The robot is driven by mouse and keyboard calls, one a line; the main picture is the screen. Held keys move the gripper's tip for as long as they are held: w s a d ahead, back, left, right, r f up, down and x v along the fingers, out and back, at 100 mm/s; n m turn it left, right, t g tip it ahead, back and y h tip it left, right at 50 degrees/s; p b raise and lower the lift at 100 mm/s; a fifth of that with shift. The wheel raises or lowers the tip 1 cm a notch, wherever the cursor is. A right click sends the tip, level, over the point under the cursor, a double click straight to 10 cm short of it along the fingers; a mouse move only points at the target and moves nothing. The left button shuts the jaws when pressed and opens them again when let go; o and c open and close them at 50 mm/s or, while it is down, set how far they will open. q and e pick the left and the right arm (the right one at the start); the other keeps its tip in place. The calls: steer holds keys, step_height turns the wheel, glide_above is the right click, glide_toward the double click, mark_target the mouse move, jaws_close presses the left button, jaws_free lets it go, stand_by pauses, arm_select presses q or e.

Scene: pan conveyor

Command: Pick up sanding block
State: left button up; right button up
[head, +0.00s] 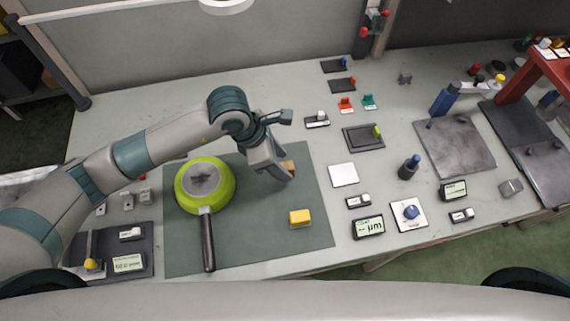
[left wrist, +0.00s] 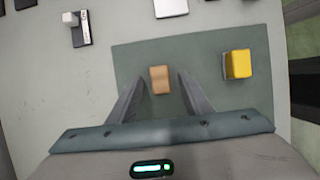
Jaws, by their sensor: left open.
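A small tan-brown block (head: 289,166), which looks like the sanding block, lies on the green-grey mat (head: 270,255). My left gripper (head: 282,174) is over it, open, and hides part of it in the head view. In the left wrist view the tan block (left wrist: 160,79) shows between the tips of the two spread fingers, with a gap on each side. I cannot tell how far above the mat the fingertips are. My right gripper is in neither view.
A yellow block (head: 300,217) lies on the mat, right of the tan block. A green pan (head: 224,206) lies left of the gripper, its dark handle (head: 208,242) toward me. A white square (head: 343,174) and several small devices lie right of the mat.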

arm_select(q)
steer(key=shift+d+f, duration=0.1)
steer(key=shift+f, duration=0.25)
steer(key=shift+c, duration=0.3)
jaws_close()
steer(key=shift+r, duration=0.15)
